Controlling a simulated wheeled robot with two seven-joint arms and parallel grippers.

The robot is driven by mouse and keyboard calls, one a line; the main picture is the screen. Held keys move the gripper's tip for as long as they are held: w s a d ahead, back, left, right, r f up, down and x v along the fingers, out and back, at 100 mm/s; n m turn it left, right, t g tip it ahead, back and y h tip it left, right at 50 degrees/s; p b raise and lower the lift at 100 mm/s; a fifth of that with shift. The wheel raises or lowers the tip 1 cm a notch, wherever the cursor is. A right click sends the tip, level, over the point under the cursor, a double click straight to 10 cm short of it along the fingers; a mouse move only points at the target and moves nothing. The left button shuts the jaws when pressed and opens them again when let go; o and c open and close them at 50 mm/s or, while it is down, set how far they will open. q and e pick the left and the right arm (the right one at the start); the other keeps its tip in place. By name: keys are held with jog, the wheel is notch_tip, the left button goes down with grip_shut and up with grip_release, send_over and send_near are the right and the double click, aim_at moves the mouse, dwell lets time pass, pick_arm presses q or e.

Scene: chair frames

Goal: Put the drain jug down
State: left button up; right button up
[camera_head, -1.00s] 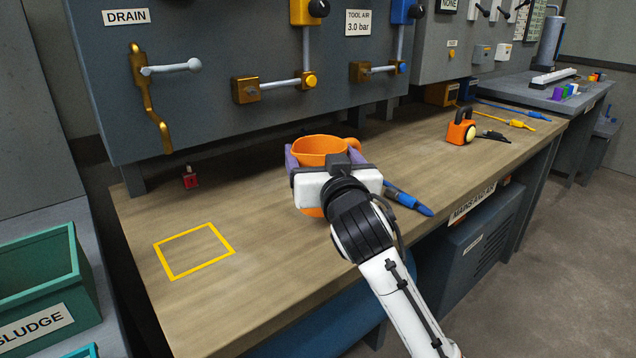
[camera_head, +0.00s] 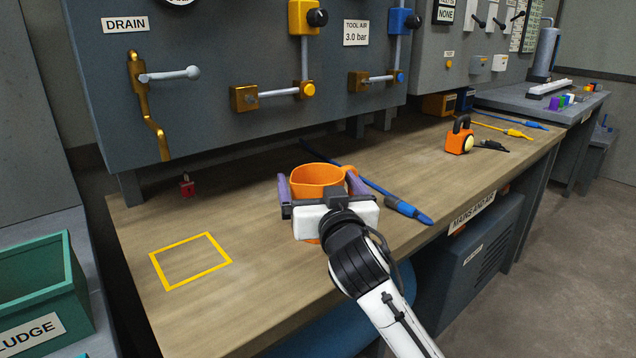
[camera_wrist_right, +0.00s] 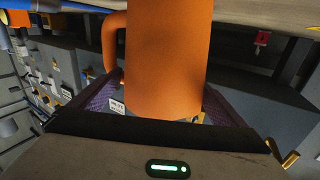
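The orange drain jug (camera_head: 318,180) is upright over the middle of the bench in the head view, with its open top up and its handle (camera_head: 352,180) to the right. My right gripper (camera_head: 321,188) is shut on it, with a purple finger on either side. The gripper body hides much of its front; a bit of orange shows below. The right wrist view also shows the jug (camera_wrist_right: 165,60) between the fingers, its handle (camera_wrist_right: 112,40) at left. I cannot tell whether its base touches the bench. My left gripper is not in view.
A yellow square outline (camera_head: 152,268) marks empty bench left of the jug. A blue tool (camera_head: 408,210) with a hose lies close to the right. An orange device (camera_head: 459,142) stands farther right. The wall panel (camera_head: 225,125) with valves rises behind. A green bin (camera_head: 40,290) stands at left.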

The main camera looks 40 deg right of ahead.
jog(key=shift+r, duration=0.2)
jog(key=shift+s+a+f, duration=0.1)
jog(key=shift+s+a, duration=0.1)
jog(key=shift+s, duration=0.15)
jog(key=p+v, duration=0.2)
jog(key=v, duration=0.9)
jog(key=shift+s, duration=0.1)
